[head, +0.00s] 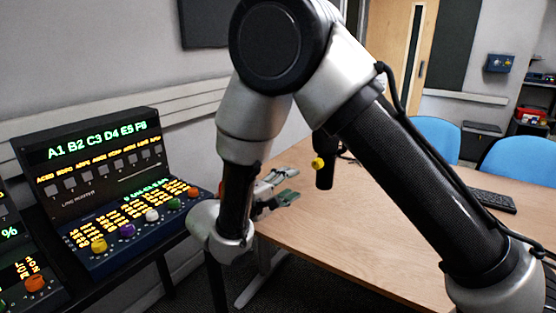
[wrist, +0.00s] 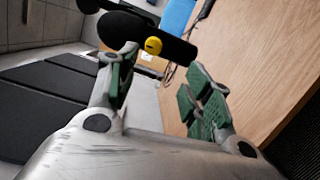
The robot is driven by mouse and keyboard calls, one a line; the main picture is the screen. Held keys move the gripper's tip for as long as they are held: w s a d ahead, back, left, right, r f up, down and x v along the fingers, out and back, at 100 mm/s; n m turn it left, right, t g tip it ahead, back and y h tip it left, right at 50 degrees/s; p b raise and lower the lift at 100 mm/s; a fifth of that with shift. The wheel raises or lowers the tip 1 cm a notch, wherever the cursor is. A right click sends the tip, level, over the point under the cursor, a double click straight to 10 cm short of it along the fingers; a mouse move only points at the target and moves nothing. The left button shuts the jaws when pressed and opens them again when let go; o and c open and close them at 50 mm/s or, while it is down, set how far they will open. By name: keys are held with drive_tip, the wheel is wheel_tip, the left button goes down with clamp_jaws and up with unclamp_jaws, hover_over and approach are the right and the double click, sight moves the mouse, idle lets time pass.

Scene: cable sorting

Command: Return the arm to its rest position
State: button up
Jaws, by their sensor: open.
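My arm fills the middle of the head view, bent high with its elbow near the top. Part of the gripper in the head view is hidden by my wrist.
A lit console (head: 95,165) with colored plugs stands at the left, close to my wrist. The wooden table (head: 330,225) is mostly clear, with a keyboard (head: 493,200) at right. Blue chairs (head: 527,160) stand behind it. A black rounded part with a yellow cap (head: 318,164) shows beyond my gripper.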

drive_tip(key=s+d+f+g+y, duration=0.1)
drive_tip(key=s+d+g+y, duration=0.1)
drive_tip(key=s+d+g, duration=0.5)
drive_tip(key=s+d+g+y, duration=0.1)
drive_tip(key=s+d+g, duration=0.4)
drive_tip(key=d, duration=0.4)
drive_tip(key=s+d+r+m+t+y, duration=0.4)
drive_tip(key=s+d+r+m+y, duration=0.5)
drive_tip(key=d+r, duration=0.4)
drive_tip(key=shift+s+d+r+m+y, duration=0.3)
drive_tip(key=shift+s+d+r+m, duration=0.15)
drive_tip(key=shift+s+d, duration=0.7)
